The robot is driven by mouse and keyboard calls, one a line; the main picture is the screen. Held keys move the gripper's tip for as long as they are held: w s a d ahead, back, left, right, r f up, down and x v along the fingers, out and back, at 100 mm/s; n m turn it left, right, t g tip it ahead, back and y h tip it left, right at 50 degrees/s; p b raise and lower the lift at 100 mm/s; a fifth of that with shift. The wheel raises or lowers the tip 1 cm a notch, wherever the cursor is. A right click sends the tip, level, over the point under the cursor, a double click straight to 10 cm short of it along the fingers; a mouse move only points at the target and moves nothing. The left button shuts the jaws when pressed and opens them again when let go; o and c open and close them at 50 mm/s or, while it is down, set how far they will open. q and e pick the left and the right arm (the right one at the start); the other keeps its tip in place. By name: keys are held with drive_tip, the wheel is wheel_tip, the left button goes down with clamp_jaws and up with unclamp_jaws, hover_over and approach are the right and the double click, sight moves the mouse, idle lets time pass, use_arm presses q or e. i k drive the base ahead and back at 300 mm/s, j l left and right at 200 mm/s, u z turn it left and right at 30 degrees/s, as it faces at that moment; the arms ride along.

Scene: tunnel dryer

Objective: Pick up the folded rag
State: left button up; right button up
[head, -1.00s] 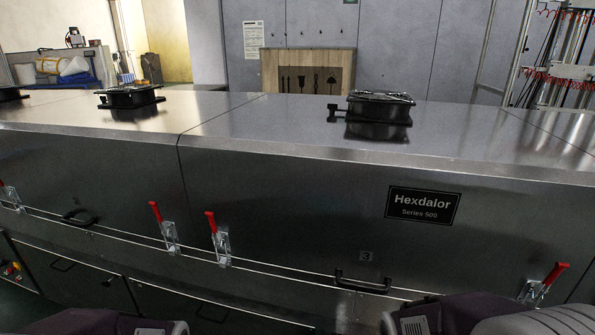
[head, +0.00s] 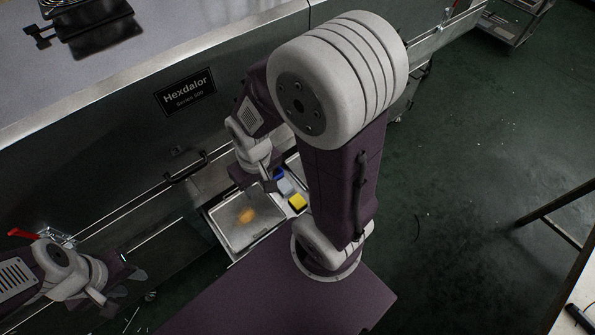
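A pale blue-grey piece (head: 285,187), possibly the folded rag, lies in a narrow compartment beside a metal tray; its folds are too small to make out. A dark blue item (head: 278,174) touches its upper end, and a yellow block (head: 297,202) lies just below it. My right gripper (head: 268,184) hangs from the large arm over the tray's upper edge, just left of the blue items; its fingers are dark and small. My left gripper (head: 132,275) is at lower left, away from the tray, and its finger gap is unclear.
The metal tray (head: 228,234) holds an orange-brown patch (head: 246,215). The steel dryer wall with a black handle (head: 186,167) and a red-handled clamp (head: 24,233) stands behind.

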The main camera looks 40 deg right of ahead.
sight(284, 187)
drive_tip(key=z, duration=0.95)
